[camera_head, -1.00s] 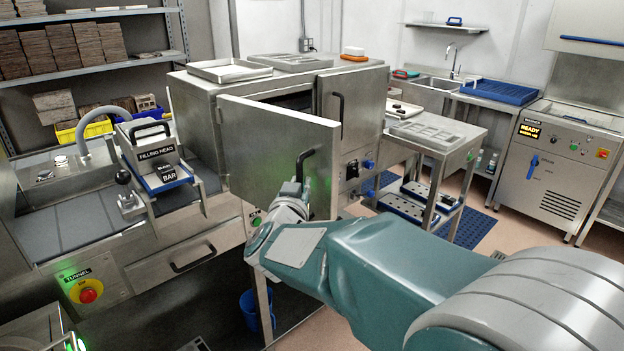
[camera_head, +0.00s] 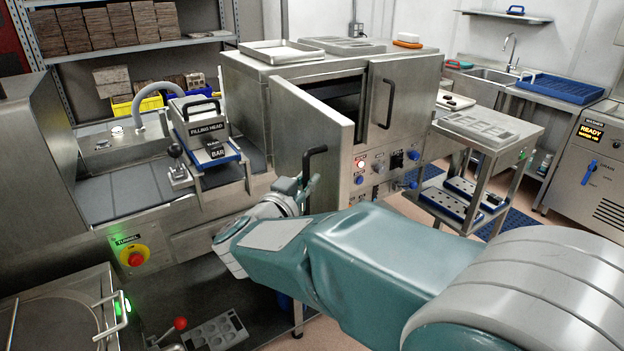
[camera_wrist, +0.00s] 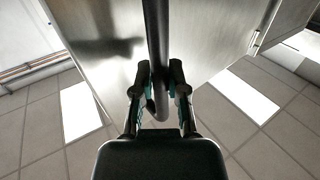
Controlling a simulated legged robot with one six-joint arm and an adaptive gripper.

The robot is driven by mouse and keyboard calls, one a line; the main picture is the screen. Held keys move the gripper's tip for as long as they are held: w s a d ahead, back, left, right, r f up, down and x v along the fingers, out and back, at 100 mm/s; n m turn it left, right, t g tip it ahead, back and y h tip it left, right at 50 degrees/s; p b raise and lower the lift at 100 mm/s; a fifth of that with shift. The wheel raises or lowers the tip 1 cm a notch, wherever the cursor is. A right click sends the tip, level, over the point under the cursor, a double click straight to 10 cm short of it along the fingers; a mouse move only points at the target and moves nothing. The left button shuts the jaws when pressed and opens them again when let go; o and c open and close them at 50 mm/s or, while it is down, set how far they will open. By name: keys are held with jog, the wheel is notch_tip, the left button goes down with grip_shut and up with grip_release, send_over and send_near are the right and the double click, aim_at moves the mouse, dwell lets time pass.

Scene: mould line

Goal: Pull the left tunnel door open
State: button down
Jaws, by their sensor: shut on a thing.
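The left tunnel door (camera_head: 309,135) is a steel panel standing ajar on the steel cabinet, swung out toward me, with a dark gap behind its top edge. Its black bar handle (camera_head: 308,163) is on the side near the closed right door (camera_head: 402,97). My gripper (camera_head: 307,190) is at the lower part of this handle. In the wrist view my gripper (camera_wrist: 159,92) has its fingers on both sides of the black handle (camera_wrist: 156,40), shut on it near its lower end. The door face (camera_wrist: 205,35) fills the top of that view.
The filling head (camera_head: 208,130) stands on the line left of the door. A control panel with knobs (camera_head: 385,165) is below the right door. A steel trolley (camera_head: 490,140) stands to the right. Trays (camera_head: 297,52) lie on the cabinet top.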

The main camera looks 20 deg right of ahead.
jog(key=c, duration=0.6)
grip_release()
jog(key=shift+c, duration=0.2)
jog(key=v, duration=1.2)
jog(key=shift+w, duration=0.1)
